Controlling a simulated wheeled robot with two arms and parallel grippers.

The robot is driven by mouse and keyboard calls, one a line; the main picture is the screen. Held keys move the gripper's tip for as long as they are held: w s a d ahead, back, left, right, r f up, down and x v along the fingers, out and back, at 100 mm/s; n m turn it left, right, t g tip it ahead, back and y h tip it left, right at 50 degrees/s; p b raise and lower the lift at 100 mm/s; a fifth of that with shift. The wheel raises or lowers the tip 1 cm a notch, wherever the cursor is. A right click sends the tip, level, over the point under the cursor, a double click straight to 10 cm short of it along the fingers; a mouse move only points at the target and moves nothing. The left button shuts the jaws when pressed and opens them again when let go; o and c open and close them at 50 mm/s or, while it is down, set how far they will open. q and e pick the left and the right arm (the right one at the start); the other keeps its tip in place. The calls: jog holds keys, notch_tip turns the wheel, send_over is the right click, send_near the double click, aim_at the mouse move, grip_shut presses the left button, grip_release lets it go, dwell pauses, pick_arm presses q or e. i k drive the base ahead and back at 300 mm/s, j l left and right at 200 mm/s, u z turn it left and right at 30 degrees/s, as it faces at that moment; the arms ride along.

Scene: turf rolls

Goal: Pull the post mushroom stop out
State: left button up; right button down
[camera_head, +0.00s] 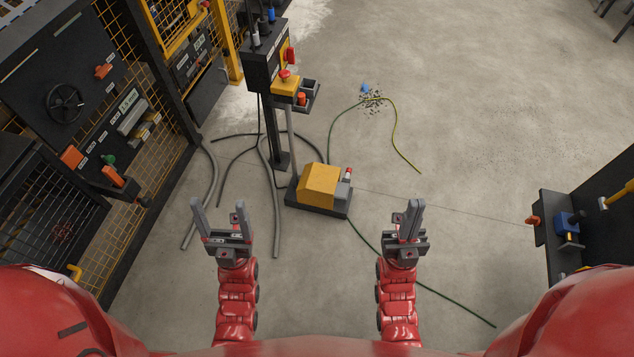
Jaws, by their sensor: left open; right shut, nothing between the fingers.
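The post mushroom stop (285,74) is a red button on a yellow box (285,86), fixed to the dark control post (270,62) that stands up at the upper middle. Whether the button is in or out is too small to tell. My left gripper (219,211) is open and empty, low in the view and well short of the post. My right gripper (413,206) is shut with nothing in it, to the right of the post and also well away from the button.
A yellow pedal box (322,186) on a dark base stands at the post's foot. Grey hoses (274,215) and a green cable (363,236) lie on the floor. Panels with a handwheel (64,103) and mesh line the left. A dark bench (555,240) is at right.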

aim_at(284, 74)
jog(key=i+l, duration=0.2)
jog(key=i, duration=0.25)
jog(key=i+l+u, duration=0.1)
jog(key=i+l, duration=0.15)
jog(key=i, duration=0.15)
jog(key=i+l, duration=0.25)
jog(key=i, duration=0.15)
jog(key=u, duration=0.05)
